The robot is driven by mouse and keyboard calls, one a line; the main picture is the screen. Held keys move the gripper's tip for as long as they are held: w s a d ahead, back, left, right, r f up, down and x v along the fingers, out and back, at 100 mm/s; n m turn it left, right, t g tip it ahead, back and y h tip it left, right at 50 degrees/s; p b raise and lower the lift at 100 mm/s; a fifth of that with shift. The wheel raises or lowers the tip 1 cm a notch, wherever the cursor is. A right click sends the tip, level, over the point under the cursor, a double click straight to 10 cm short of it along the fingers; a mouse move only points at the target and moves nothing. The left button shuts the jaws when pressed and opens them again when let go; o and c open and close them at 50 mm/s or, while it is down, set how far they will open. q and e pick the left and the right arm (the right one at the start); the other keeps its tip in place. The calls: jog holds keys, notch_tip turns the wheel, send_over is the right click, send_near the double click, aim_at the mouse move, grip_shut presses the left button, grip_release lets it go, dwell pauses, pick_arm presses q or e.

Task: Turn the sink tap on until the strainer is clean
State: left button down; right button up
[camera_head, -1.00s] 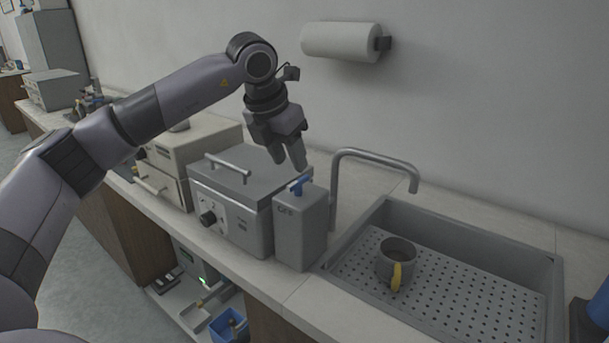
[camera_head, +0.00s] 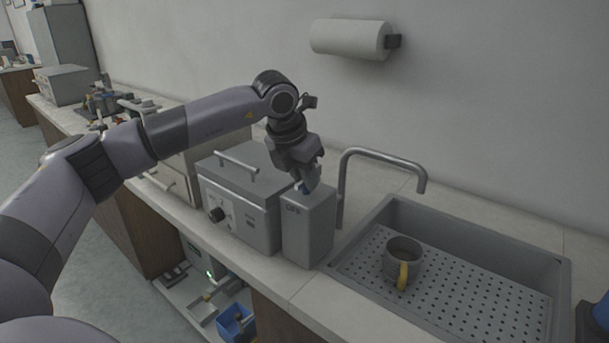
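The sink's curved tap spout (camera_head: 383,155) rises behind a grey box (camera_head: 308,235) marked OFF, left of the grey sink (camera_head: 395,318). No water shows under the spout. My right gripper is out of view.
A grey lidded press with a knob (camera_head: 240,208) stands close left of the box. A paper roll (camera_head: 350,38) hangs on the wall. A blue bin (camera_head: 235,322) sits below the counter. A blue and dark object (camera_head: 596,318) is cut off at the right edge.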

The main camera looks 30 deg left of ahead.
pick_arm(q)
jog(key=shift+m, duration=0.3)
jog(key=m, duration=0.1)
jog(key=m+h, duration=0.1)
jog(key=shift+a+r+m+g+p, duration=0.1)
jog(key=shift+a+m+g+p, duration=0.05)
jog(key=shift+m+g+p, duration=0.2)
jog(key=m+h, duration=0.1)
jog(key=m, duration=0.1)
jog(key=m+h+p, duration=0.1)
jog(key=m, duration=0.1)
jog(key=shift+w+a+r+m+g+p, duration=0.1)
jog(key=shift+w+m+g+p, duration=0.05)
jog(key=shift+m+g+p, duration=0.2)
jog(key=shift+m+g, duration=0.3)
jog(key=shift+m, duration=0.7)
jog(key=m+g+h, duration=0.1)
jog(key=m, duration=0.2)
jog(key=shift+w+p, duration=0.15)
jog(key=shift+p, duration=0.15)
jog(key=shift+w+m+g, duration=0.1)
jog(key=shift+m+g, duration=0.8)
jog(key=shift+m, duration=1.6)
jog(key=shift+a, duration=0.1)
jog(key=c, duration=1.1)
grip_release()
